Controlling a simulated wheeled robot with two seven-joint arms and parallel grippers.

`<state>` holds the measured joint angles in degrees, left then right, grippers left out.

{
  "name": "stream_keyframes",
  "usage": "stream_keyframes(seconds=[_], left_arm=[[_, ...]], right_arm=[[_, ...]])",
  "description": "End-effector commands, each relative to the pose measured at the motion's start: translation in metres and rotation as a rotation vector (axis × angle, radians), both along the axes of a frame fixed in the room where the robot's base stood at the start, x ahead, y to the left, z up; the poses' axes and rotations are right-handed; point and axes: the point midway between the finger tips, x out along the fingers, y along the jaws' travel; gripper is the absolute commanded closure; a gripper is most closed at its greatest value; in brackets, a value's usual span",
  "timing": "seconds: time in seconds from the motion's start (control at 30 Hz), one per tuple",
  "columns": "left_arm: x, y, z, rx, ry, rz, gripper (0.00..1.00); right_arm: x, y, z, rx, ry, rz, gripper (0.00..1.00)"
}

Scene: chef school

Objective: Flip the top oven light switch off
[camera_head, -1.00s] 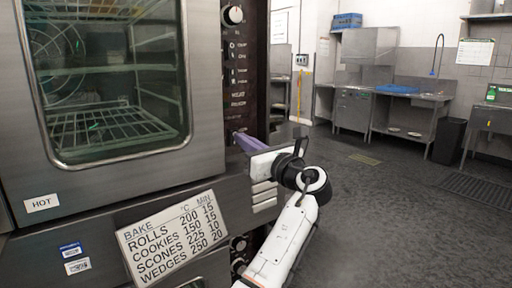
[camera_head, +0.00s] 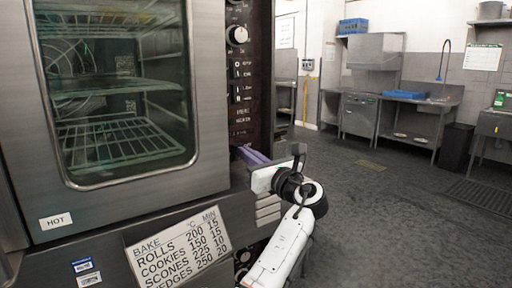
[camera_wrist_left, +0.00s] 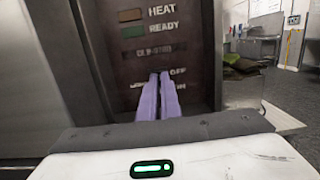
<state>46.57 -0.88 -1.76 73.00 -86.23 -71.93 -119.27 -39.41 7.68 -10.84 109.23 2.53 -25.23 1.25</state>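The top oven (camera_head: 215,120) has a steel-framed glass door, with wire racks visible inside. Its dark control panel (camera_head: 241,85) runs down the door's right side. My left gripper (camera_head: 243,153) is at the panel's lower part, its purple fingers pointing at it. In the left wrist view, the fingers (camera_wrist_left: 159,76) are together, with nothing seen between them. Their tips overlap a small OFF/ON marking (camera_wrist_left: 178,71) below a blurred label. The switch there is hidden by the fingers, so its position and any contact cannot be told. My right gripper is out of view.
HEAT and READY indicators (camera_wrist_left: 132,24) sit above the fingers in the wrist view. A round knob (camera_head: 237,35) is higher on the panel. A baking-times sign (camera_head: 180,250) hangs below the door. Open floor (camera_head: 400,220) lies to the right, with sinks and counters beyond.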

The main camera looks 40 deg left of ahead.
Motion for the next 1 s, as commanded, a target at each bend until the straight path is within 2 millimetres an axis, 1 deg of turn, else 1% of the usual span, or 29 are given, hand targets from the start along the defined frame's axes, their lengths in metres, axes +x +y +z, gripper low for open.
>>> stream_keyframes(seconds=[0.03, 0.07, 0.23, 0.37, 0.47, 0.57, 0.6, 0.63, 0.67, 0.8, 1.0], left_arm=[[0.006, -0.003, 0.014, 0.013, -0.008, -0.011, 1.00], [0.004, 0.000, 0.011, 0.014, -0.011, -0.007, 1.00], [0.004, 0.000, 0.012, 0.014, -0.014, -0.005, 1.00], [0.003, -0.006, 0.014, 0.014, -0.014, -0.007, 1.00], [0.002, -0.022, 0.017, 0.014, -0.010, -0.012, 1.00], [-0.002, -0.043, 0.021, 0.013, -0.007, -0.017, 1.00], [-0.004, -0.054, 0.022, 0.014, -0.007, -0.020, 1.00], [-0.007, -0.062, 0.016, 0.013, -0.010, -0.022, 1.00], [-0.009, -0.069, 0.015, 0.013, -0.009, -0.022, 1.00], [-0.021, -0.100, 0.018, 0.011, -0.008, -0.022, 1.00], [-0.033, -0.131, 0.022, 0.011, -0.006, -0.019, 1.00]], right_arm=[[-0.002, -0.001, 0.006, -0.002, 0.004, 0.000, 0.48], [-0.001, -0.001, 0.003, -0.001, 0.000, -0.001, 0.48], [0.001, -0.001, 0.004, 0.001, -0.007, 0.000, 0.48], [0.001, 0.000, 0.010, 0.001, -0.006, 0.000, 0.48], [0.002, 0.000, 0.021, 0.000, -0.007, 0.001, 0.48], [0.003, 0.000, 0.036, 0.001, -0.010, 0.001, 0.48], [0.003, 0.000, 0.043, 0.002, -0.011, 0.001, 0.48], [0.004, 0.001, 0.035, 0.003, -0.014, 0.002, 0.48], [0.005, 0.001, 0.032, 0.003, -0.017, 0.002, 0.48], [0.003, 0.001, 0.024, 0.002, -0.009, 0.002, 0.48], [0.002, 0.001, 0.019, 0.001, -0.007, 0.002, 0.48]])
